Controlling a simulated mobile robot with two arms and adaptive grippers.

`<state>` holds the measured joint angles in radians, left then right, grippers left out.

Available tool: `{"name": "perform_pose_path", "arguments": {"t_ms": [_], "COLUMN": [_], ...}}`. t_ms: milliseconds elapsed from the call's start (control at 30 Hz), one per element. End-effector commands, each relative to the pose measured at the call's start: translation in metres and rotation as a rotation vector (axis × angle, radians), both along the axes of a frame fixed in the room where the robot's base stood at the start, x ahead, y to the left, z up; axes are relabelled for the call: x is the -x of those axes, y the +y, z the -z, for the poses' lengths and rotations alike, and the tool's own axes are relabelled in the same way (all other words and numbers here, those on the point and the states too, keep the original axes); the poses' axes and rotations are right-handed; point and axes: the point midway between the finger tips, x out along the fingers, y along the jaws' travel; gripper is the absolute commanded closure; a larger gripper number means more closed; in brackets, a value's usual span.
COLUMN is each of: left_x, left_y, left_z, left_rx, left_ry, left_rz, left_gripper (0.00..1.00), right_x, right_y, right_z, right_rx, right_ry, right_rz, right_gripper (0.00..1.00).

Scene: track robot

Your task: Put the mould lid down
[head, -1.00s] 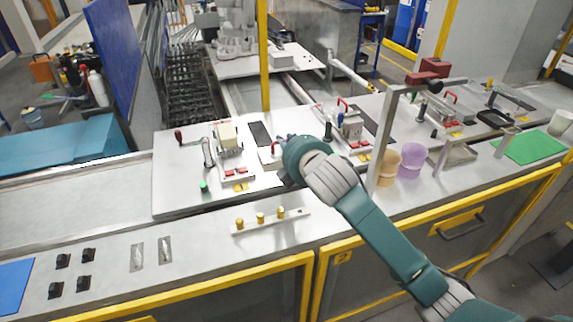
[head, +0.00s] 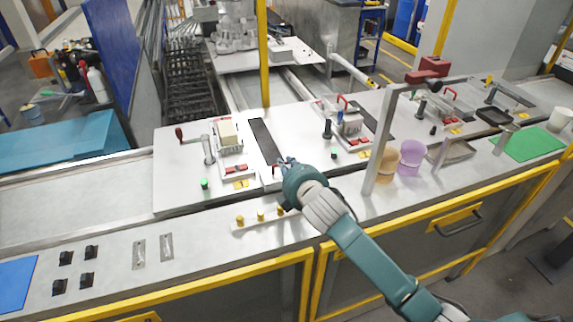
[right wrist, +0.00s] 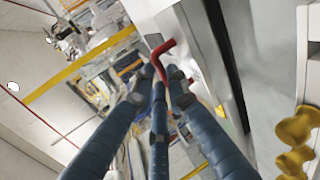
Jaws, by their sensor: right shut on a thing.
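My right gripper (head: 283,168) is shut on the red handle (right wrist: 163,50) of the mould lid, seen between the blue fingers in the right wrist view. In the head view only a small pale and red part of the lid (head: 267,175) shows beside the gripper; the wrist hides the rest. It is at the near end of a dark strip (head: 264,138) on the white work board (head: 180,165). I cannot tell whether the lid touches the board. A mould with a beige block (head: 228,132) stands left of the strip. My left gripper is out of view.
A rail with yellow pegs (head: 261,215) lies in front of the board, close to my wrist. A second station with a red-handled block (head: 350,122) stands to the right. A metal post (head: 378,150), an orange cup (head: 381,164) and a purple cup (head: 411,157) stand farther right.

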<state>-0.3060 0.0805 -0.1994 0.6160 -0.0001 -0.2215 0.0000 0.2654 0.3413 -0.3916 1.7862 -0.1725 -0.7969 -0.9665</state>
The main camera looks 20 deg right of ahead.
Motion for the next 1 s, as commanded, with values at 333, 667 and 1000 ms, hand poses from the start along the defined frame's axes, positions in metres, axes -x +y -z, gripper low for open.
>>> {"name": "perform_pose_path", "arguments": {"t_ms": [333,667,1000], "left_x": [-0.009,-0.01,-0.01], "left_y": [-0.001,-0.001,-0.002], "left_z": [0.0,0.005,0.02], "left_rx": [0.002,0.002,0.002], "left_ry": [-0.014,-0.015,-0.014], "left_rz": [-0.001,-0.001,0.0], "left_gripper": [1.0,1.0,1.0], "right_x": [0.0,0.02,0.084], "right_y": [0.0,0.0,-0.001], "right_z": [0.002,-0.006,-0.03], "right_rx": [0.001,0.001,0.002], "right_ry": [0.002,0.0,0.0], "right_rz": [0.0,-0.001,-0.002], "right_gripper": [0.67,0.67,0.67]}}
